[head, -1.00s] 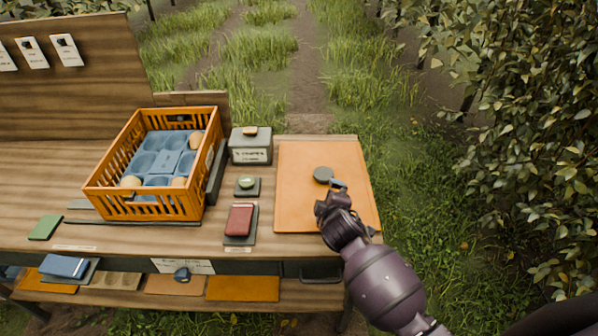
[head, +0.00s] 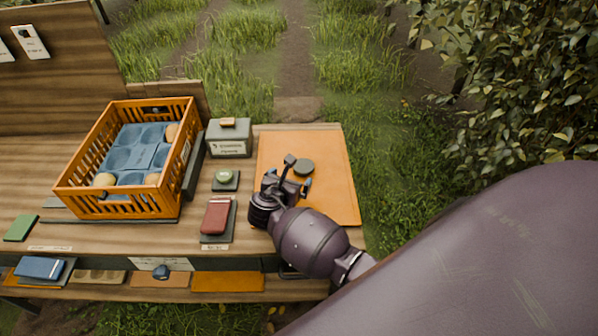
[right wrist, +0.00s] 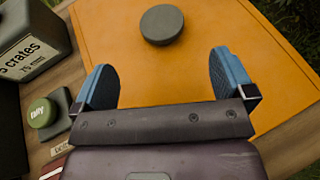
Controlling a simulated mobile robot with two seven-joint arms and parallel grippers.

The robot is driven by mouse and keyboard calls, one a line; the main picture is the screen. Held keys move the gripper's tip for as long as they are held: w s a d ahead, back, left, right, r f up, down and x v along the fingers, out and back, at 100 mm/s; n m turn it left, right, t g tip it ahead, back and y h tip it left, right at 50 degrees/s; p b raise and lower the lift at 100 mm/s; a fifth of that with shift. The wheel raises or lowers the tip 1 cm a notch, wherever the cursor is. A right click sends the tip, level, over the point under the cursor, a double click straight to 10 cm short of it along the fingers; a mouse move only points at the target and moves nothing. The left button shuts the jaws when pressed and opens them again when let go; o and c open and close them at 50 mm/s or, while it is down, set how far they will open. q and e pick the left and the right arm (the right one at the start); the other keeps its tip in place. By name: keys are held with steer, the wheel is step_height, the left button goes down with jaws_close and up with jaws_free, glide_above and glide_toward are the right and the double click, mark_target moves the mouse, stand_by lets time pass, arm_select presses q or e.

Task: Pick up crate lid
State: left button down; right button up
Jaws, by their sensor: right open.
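The crate lid (head: 335,175) is a flat orange panel with a round dark knob (head: 304,167), lying at the right end of the wooden bench. In the right wrist view the lid (right wrist: 215,25) fills most of the picture, with the knob (right wrist: 161,24) at the top middle. My right gripper (head: 298,172) is over the lid's left part, close to the knob on its near side. In the wrist view its two blue fingers stand wide apart, with the knob ahead of them and nothing between them. My left gripper is not in view.
A grey labelled box (head: 229,147), a green button (head: 225,176) and a red block (head: 216,215) lie between crate and lid. Grass and a bush are beyond the right edge.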

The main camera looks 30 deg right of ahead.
mark_target(303, 166)
steer(key=shift+b+x, duration=0.55)
steer(key=shift+x, duration=4.95)
steer(key=shift+s+f, duration=0.15)
steer(key=shift+c, duration=0.5)
steer(key=c, duration=0.9)
steer(key=shift+c, duration=0.7)
